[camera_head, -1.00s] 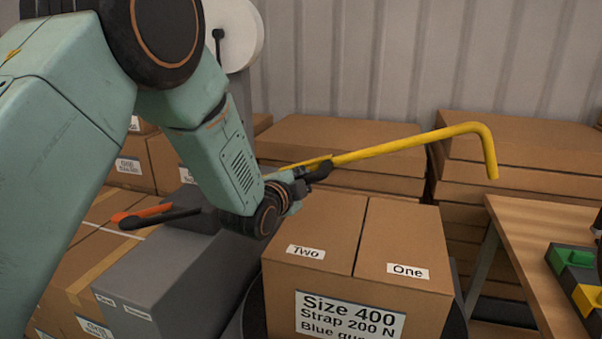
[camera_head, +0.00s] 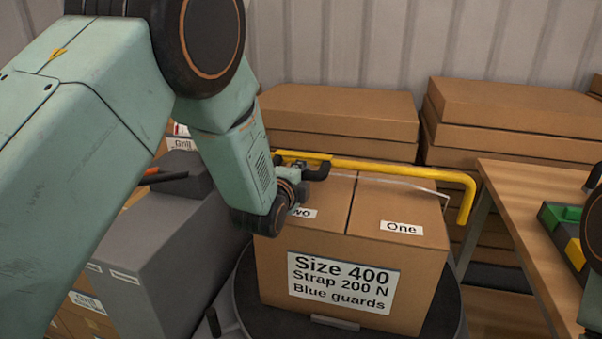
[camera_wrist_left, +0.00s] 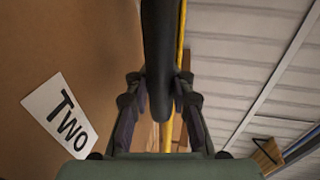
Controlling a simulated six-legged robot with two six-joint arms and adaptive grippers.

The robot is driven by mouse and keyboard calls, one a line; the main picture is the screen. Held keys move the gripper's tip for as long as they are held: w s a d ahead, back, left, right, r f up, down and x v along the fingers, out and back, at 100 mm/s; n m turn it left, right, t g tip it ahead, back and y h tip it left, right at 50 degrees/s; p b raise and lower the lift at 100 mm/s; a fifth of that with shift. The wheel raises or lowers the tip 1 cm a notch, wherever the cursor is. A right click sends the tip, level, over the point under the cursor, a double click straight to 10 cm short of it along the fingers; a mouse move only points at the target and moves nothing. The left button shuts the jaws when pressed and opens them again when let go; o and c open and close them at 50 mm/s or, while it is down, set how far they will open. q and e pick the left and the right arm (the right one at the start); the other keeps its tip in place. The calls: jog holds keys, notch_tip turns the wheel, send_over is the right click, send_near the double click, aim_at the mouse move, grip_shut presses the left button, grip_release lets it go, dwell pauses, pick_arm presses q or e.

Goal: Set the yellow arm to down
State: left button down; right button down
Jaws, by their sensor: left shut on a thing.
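The yellow arm (camera_head: 400,168) is a long bar with a bent, downward-pointing end at the right. It lies almost level behind and just above the cardboard box (camera_head: 350,255), sloping slightly down to the right. My left gripper (camera_head: 318,170) is at the bar's left part, shut on a black handle. In the left wrist view the black handle (camera_wrist_left: 158,60) stands between both fingers, with a strip of the yellow arm (camera_wrist_left: 181,35) beside it. The gripper hides part of the bar's left end. My right gripper cannot be made out.
The box sits on a dark round turntable (camera_head: 450,315), with a thin pale strap (camera_head: 405,184) across its top. A grey cabinet (camera_head: 165,255) stands left. Stacked cartons (camera_head: 510,105) stand behind. A wooden table (camera_head: 530,205) with green and yellow parts is at the right.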

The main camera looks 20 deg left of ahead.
pick_arm(q)
jog(key=shift+s+f, duration=0.15)
jog(key=shift+f, duration=0.05)
jog(key=c, duration=1.6)
grip_release()
jog(key=o, duration=0.3)
jog(key=shift+s+r, duration=0.15)
jog(key=shift+r, duration=0.1)
jog(key=shift+o, duration=0.8)
jog(key=shift+w, duration=0.2)
jog(key=s+r, duration=0.2)
jog(key=s, duration=0.9)
jog(key=shift+s+a+r, duration=0.15)
jog(key=shift+s+a, duration=0.05)
jog(key=shift+s, duration=0.2)
